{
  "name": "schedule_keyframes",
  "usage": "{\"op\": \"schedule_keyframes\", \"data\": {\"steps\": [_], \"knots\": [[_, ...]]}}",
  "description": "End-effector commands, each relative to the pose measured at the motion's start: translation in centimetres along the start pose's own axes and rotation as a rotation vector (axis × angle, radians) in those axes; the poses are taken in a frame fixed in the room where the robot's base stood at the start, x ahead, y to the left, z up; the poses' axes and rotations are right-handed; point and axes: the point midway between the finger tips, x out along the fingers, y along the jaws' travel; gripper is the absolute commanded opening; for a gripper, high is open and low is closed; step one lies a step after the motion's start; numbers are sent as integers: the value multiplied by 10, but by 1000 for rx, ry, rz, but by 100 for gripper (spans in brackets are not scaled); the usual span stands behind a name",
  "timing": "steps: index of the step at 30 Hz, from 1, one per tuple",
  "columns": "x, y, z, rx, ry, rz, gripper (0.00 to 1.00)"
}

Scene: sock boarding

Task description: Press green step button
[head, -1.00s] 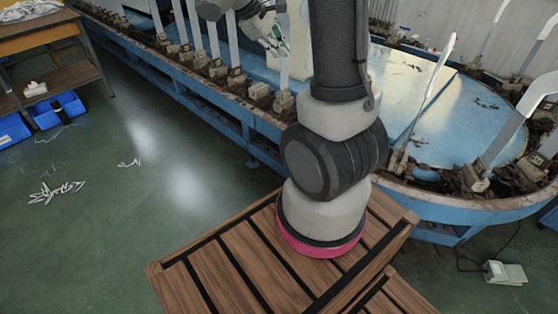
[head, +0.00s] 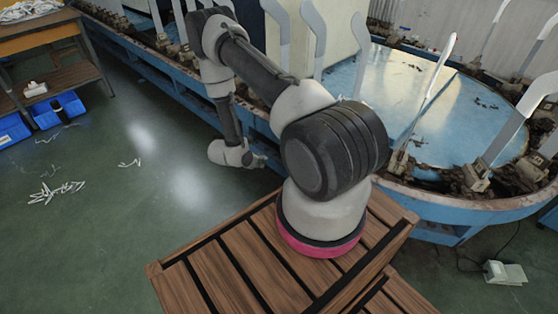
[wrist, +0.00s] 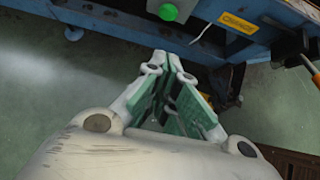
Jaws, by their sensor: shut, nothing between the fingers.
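The green step button (wrist: 168,12) shows in the wrist view at the top, a round green knob on the blue machine frame (wrist: 120,22). My gripper (wrist: 167,55) has its green-padded fingers together at the tips, with nothing between them. The fingertips are below the button in that picture, apart from it by a small gap. In the head view my arm bends down beside the machine's side, and the fingers are mostly hidden there behind the wrist. The button cannot be made out in the head view.
An orange label (wrist: 238,23) is on the frame right of the button. Upright white sock boards (head: 320,35) stand along the machine's edge. A wooden platform (head: 205,270) is under my arm. Open green floor (head: 130,210) lies at the left.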

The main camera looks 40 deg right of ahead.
Motion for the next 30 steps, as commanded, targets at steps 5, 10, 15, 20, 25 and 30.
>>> {"op": "schedule_keyframes", "data": {"steps": [5, 10, 15, 20, 25, 30], "knots": [[0, 0, 0, 1, 0, 0, 0], [3, 0, 1, 3, 0, -1, 0], [24, -1, 1, 4, 0, -3, 0], [58, -1, 1, 5, 0, -4, 0], [94, -1, 1, 4, 0, -3, 0], [115, 0, 17, 5, -1, -1, 0]]}}
